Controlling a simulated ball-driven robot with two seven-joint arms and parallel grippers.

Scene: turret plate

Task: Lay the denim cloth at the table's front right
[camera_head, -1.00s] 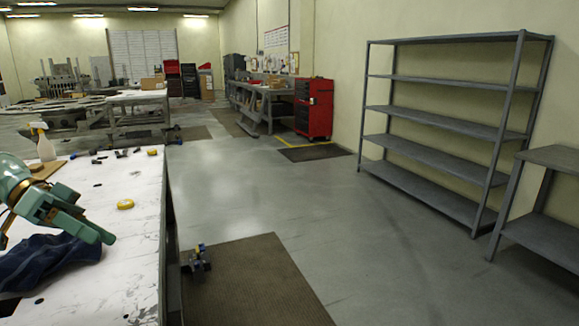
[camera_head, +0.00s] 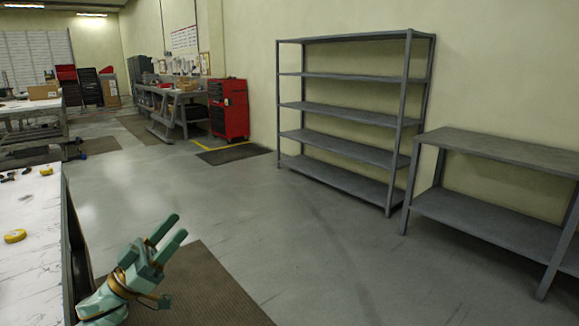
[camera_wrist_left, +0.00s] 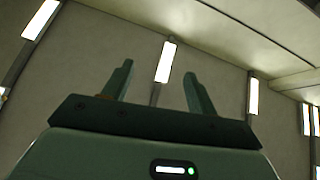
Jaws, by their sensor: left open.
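The denim cloth is not in view in either current frame. The white table (camera_head: 38,262) fills the lower left of the head view, with its right edge showing. My left gripper (camera_head: 168,232) is just right of that edge in the picture, fingers apart and pointing up and to the right. In the left wrist view the two fingers of the left gripper (camera_wrist_left: 158,88) are spread with nothing between them. Behind them are only a wall and ceiling lights. My right gripper is not in view.
A yellow tape roll (camera_head: 15,236) lies on the table, and another small yellow item (camera_head: 46,171) is farther back. A brown mat (camera_head: 205,285) is on the floor right of the table. A grey shelf rack (camera_head: 345,115) and a grey bench (camera_head: 500,150) stand at right. The floor between is clear.

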